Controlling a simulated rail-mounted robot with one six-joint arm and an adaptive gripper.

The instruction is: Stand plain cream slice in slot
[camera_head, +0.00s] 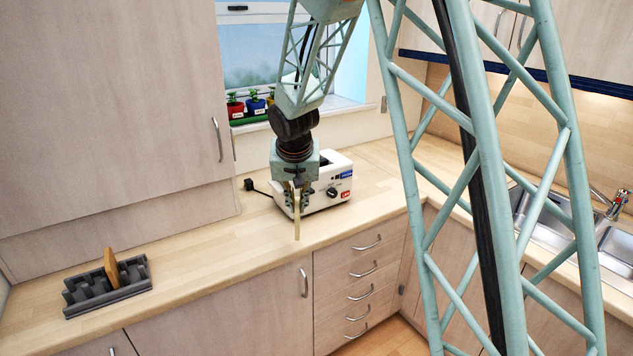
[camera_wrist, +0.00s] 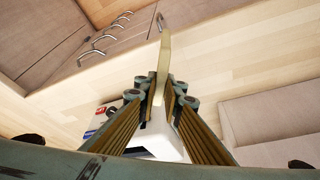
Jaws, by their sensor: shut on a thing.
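My gripper (camera_head: 295,199) is shut on a thin cream slice (camera_head: 297,222), which hangs upright and edge-on below the fingers, in front of the toaster. In the wrist view the cream slice (camera_wrist: 162,68) sticks out between the two fingers of my gripper (camera_wrist: 159,95). A dark grey slotted rack (camera_head: 90,296) stands on the counter at the left, well away from my gripper. A brown slice (camera_head: 112,268) stands upright in the rack. Other slots in the rack look empty.
A white toaster (camera_head: 325,190) stands behind my gripper and also shows in the wrist view (camera_wrist: 158,143). The wooden counter (camera_head: 215,255) is clear between rack and gripper. Tall cabinets (camera_head: 110,110) rise behind the rack. Potted plants (camera_head: 255,103) stand at the window; a sink (camera_head: 610,245) is at right.

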